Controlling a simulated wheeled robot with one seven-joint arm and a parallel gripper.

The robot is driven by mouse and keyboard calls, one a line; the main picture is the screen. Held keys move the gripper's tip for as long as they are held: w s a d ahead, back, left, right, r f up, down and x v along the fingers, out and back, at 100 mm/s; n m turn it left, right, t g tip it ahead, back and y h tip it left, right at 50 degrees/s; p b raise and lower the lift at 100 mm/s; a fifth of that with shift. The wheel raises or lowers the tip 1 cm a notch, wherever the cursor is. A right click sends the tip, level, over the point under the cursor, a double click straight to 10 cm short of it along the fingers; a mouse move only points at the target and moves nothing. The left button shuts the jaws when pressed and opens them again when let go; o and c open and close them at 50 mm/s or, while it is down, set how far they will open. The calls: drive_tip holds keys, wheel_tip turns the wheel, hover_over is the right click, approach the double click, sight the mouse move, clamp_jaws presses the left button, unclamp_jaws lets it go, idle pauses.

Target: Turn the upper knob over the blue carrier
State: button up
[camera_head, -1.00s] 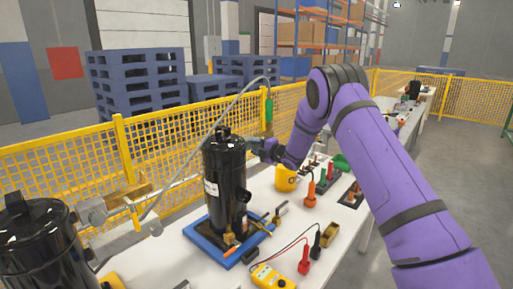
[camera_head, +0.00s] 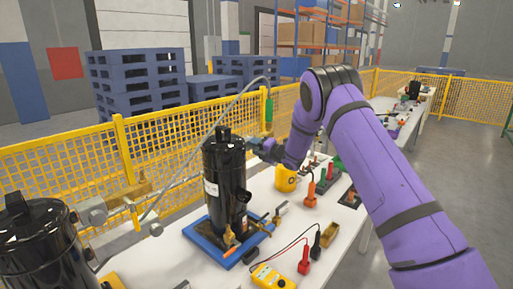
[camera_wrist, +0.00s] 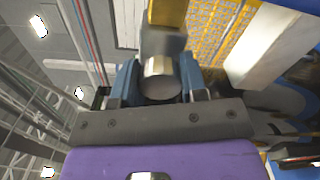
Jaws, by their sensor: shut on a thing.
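The blue carrier (camera_head: 206,246) lies on the white table and bears an upright black compressor cylinder (camera_head: 222,180). My gripper (camera_head: 257,146) is beside the cylinder's upper right side. In the wrist view, my gripper (camera_wrist: 160,88) has its two blue fingers on either side of a round grey metal knob (camera_wrist: 160,72) and is shut on it. A brass-coloured part (camera_wrist: 168,13) shows beyond the knob. Lower brass fittings (camera_head: 232,237) sit at the cylinder's foot.
A second black cylinder (camera_head: 45,250) stands at the lower left. A grey hose with a green handle (camera_head: 269,109) arches behind the cylinder. A yellow mesh fence (camera_head: 60,172) runs behind.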

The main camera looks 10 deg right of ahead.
drive_tip(key=shift+f, duration=0.1)
drive_tip(key=o, duration=0.9)
drive_tip(key=v, duration=1.1)
drive_tip(key=shift+w, duration=0.1)
